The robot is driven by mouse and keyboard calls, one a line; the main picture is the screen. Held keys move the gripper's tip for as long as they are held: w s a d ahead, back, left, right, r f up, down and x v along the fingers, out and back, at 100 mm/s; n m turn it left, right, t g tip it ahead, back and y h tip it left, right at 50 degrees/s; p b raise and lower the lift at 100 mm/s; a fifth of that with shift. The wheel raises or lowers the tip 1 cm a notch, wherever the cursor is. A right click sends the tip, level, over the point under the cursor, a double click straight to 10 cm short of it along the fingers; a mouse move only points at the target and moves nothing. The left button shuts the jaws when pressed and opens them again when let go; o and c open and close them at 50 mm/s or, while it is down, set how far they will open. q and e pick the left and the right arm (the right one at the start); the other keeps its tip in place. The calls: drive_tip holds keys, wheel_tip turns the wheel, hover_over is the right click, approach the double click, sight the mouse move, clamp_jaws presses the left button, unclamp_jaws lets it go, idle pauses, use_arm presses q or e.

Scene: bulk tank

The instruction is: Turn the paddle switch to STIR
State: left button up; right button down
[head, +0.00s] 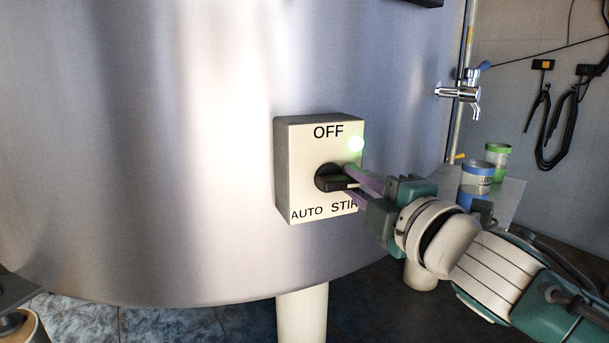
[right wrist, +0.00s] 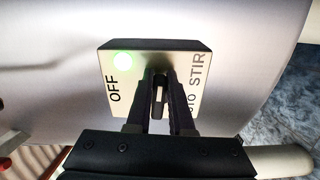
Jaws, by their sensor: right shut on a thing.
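A pale switch box (head: 296,190) is mounted on the steel tank wall, with OFF at its top, AUTO at lower left and STIR at lower right. Its black paddle switch (head: 328,180) lies nearly level in the head view, its handle end toward the right, above the word STIR. My right gripper (head: 354,184) comes in from the right and is shut on the paddle. In the right wrist view the paddle (right wrist: 158,97) shows between the two dark fingers. The fingers partly cover the lettering and the paddle's end. My left gripper is not in view.
A green lamp (head: 356,144) on the box is lit. The tank (head: 150,150) fills the left and middle. A metal tap (head: 460,92) is at upper right. Jars (head: 476,175) stand on a shelf behind my right arm. Black cables (head: 545,115) hang on the wall.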

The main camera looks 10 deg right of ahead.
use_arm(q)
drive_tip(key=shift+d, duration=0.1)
use_arm(e)
drive_tip(key=shift+a+m, duration=0.4)
drive_tip(key=shift+m, duration=0.1)
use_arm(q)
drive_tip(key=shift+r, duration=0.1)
use_arm(e)
drive_tip(key=shift+r, duration=0.1)
drive_tip(key=c, duration=0.9)
unclamp_jaws()
drive_tip(key=shift+s, duration=0.15)
drive_tip(key=shift+c, duration=0.2)
drive_tip(key=shift+o, duration=0.7)
drive_tip(key=shift+a, duration=0.25)
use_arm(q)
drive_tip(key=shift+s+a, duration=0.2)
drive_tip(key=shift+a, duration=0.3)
